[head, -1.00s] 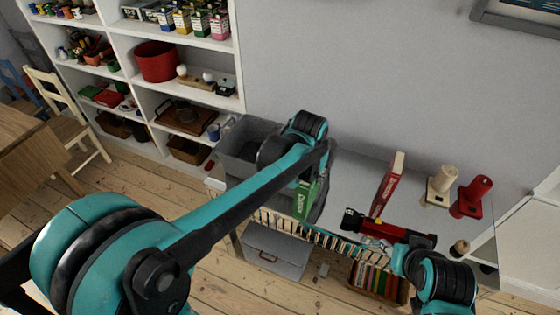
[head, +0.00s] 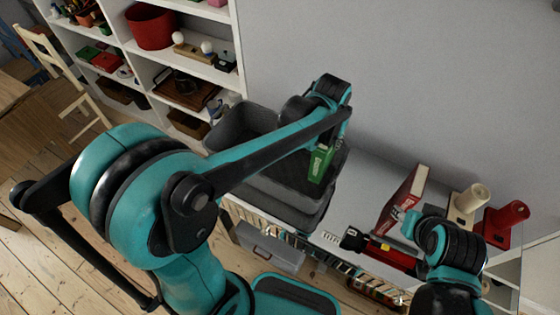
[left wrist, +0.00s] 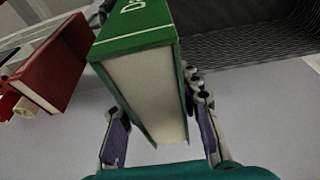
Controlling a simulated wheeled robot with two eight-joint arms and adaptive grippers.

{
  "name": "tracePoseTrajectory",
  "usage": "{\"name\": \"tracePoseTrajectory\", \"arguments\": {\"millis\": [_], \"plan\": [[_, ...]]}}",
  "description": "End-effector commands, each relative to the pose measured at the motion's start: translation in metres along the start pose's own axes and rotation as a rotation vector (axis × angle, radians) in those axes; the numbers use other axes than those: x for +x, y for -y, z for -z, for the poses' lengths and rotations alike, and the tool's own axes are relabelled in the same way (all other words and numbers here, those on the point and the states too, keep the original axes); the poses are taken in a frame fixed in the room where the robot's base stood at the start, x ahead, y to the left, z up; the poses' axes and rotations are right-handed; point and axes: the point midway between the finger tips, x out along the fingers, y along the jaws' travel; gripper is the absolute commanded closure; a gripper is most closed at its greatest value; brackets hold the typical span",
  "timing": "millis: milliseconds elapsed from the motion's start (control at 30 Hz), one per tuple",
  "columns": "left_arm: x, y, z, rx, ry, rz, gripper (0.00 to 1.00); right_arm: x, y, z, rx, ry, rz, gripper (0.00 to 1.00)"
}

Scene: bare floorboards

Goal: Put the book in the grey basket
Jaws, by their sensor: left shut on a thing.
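My left gripper (left wrist: 158,128) is shut on a green book (head: 320,164), with a finger on each side of it. The book also shows large in the left wrist view (left wrist: 140,42), its pale page edges facing the camera. In the head view the book is tilted and overlaps the right part of the grey basket (head: 228,132). I cannot tell how far it is above or below the rim. Dark mesh of the basket (left wrist: 250,45) shows beyond the book in the wrist view. My right gripper (head: 407,224) is beside a red book; its fingers are unclear.
The red book (head: 404,200) stands on the low shelf unit. A black and red flashlight (head: 385,250) lies in front of it. A cream object (head: 465,204) and a red one (head: 503,222) stand to the right. The wall is close behind; a white bookcase (head: 195,54) stands left.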

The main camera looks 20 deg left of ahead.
Motion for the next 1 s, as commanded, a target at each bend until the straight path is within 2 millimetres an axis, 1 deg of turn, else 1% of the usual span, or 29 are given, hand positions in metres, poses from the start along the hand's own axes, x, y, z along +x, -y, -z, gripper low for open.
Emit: {"name": "tracePoseTrajectory", "arguments": {"millis": [33,167,267,367,500,700,833,1000], "plan": [[0.009,0.000,-0.003,0.000,0.000,0.000,1.00,0.005,0.000,-0.004,0.000,0.000,0.000,0.60],[0.019,0.001,-0.006,0.000,0.000,0.000,1.00,0.011,0.000,-0.008,0.000,0.000,0.000,0.60],[0.026,0.008,-0.010,-0.001,0.000,0.001,1.00,0.014,0.000,-0.010,0.000,0.000,0.000,0.60],[0.035,0.025,-0.017,-0.004,0.000,0.001,1.00,0.017,0.000,-0.012,0.000,0.000,0.000,0.60],[0.052,0.057,-0.030,-0.007,0.000,0.002,1.00,0.024,0.000,-0.017,0.000,0.000,0.000,0.60],[0.072,0.096,-0.047,-0.005,0.000,0.001,1.00,0.033,0.000,-0.023,0.000,0.000,0.000,0.60],[0.078,0.110,-0.052,-0.002,0.000,0.000,1.00,0.035,0.000,-0.025,0.000,0.000,0.000,0.60],[0.084,0.114,-0.055,0.000,0.000,-0.001,1.00,0.037,0.000,-0.027,0.000,0.000,0.000,0.60]]}}
